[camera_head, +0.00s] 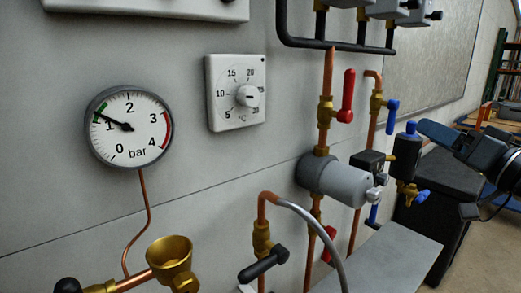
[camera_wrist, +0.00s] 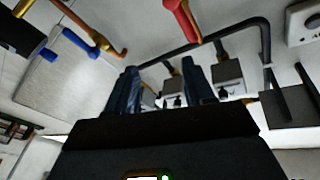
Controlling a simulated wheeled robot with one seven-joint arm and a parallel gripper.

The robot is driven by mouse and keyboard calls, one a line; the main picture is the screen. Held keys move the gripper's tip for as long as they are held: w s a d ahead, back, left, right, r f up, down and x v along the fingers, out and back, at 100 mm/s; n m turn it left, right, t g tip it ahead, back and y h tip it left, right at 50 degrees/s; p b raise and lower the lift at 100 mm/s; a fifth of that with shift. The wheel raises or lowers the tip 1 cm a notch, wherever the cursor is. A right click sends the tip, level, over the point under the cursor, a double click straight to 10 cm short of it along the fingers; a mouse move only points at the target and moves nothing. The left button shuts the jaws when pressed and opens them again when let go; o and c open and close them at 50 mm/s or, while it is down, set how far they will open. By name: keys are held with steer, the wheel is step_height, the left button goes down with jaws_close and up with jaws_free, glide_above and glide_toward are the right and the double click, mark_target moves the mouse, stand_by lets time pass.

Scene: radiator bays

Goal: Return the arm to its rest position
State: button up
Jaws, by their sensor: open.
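My gripper (camera_wrist: 162,84) shows in the wrist view with its two dark blue fingers apart and nothing between them. Beyond the fingers are grey boxes and black pipe on the wall. In the head view, dark blue and black parts of my arm reach in from the right edge, beside the pipework. They are cut off by the frame, and most of the arm is out of view.
A round pressure gauge (camera_head: 130,127) and a thermostat dial (camera_head: 236,92) are on the grey wall. Copper pipes carry a red-handled valve (camera_head: 346,97), a grey cylinder (camera_head: 340,178) and a brass funnel (camera_head: 170,259). A black box (camera_head: 427,222) stands below my arm.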

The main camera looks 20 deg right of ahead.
steer(key=s+a+f+m+g+h, duration=0.1)
steer(key=s+a+f, duration=0.2)
steer(key=a+f, duration=0.35)
steer(key=s+a+f+m+g+h, duration=0.1)
steer(key=s+a+f+h, duration=0.2)
steer(key=f, duration=0.7)
steer(key=s+a+f+m+g, duration=0.1)
steer(key=s+a+f, duration=0.3)
steer(key=f, duration=0.4)
steer(key=s+a+f+n+g+y, duration=0.1)
steer(key=s+a+n, duration=0.2)
steer(key=s, duration=0.9)
steer(key=s+a+f+n+g+y, duration=0.1)
steer(key=s+a+n, duration=0.3)
steer(key=s+a, duration=0.4)
steer(key=s, duration=0.5)
steer(key=shift+f+y, duration=0.15)
steer(key=shift+y, duration=0.15)
